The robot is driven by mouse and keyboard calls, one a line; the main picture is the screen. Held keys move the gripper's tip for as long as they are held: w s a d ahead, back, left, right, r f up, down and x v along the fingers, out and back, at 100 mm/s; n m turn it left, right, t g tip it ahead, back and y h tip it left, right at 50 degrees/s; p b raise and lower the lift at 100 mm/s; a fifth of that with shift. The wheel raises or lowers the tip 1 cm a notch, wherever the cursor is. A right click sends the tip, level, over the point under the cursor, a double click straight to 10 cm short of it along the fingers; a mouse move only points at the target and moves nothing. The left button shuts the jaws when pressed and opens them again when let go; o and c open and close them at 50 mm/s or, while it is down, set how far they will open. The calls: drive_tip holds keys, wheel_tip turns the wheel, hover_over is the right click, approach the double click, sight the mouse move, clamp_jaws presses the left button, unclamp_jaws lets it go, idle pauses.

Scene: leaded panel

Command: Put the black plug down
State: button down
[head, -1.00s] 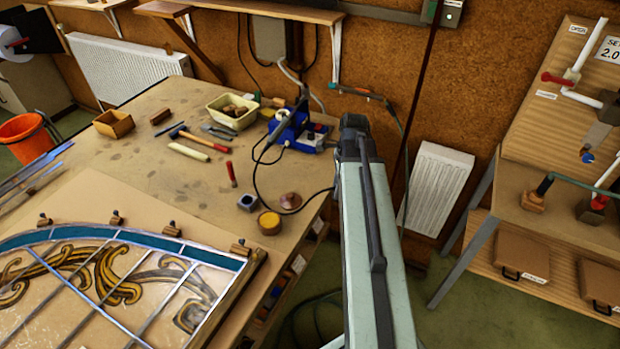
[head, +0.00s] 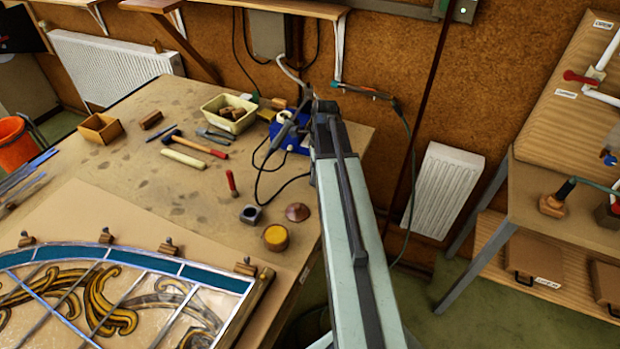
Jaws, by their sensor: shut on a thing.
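My gripper (head: 324,108) is at the far end of my pale arm, above the back right of the workbench (head: 150,185). It is beside the blue soldering station (head: 292,134), part of which my arm covers. The fingers are dark and small, seen from behind, and they are shut. The black plug cannot be made out; the gripper and wrist hide what is held. A black cable (head: 262,180) loops from the station across the bench and passes out of sight behind my arm.
The leaded panel (head: 130,265) fills the front left.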

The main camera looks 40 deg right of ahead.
drive_tip(key=shift+s+d+f+b, duration=0.1)
drive_tip(key=shift+s+f+b, duration=0.15)
drive_tip(key=shift+f, duration=0.25)
drive_tip(key=shift+s+d+f+b, duration=0.15)
drive_tip(key=shift+s+f, duration=0.1)
drive_tip(key=shift+f, duration=0.25)
drive_tip(key=shift+s+a+r, duration=0.15)
drive_tip(key=shift+r, duration=0.05)
drive_tip(key=shift+w, duration=0.3)
drive_tip(key=shift+s+f, duration=0.1)
drive_tip(key=c, duration=1.1)
unclamp_jaws()
drive_tip(key=r+p, duration=0.8)
drive_tip(key=d+r+p, duration=0.1)
drive_tip(key=r+p, duration=0.3)
drive_tip(key=shift+s+d+r+p, duration=0.1)
drive_tip(key=shift+s+r+p, duration=0.05)
drive_tip(key=shift+s+p, duration=0.15)
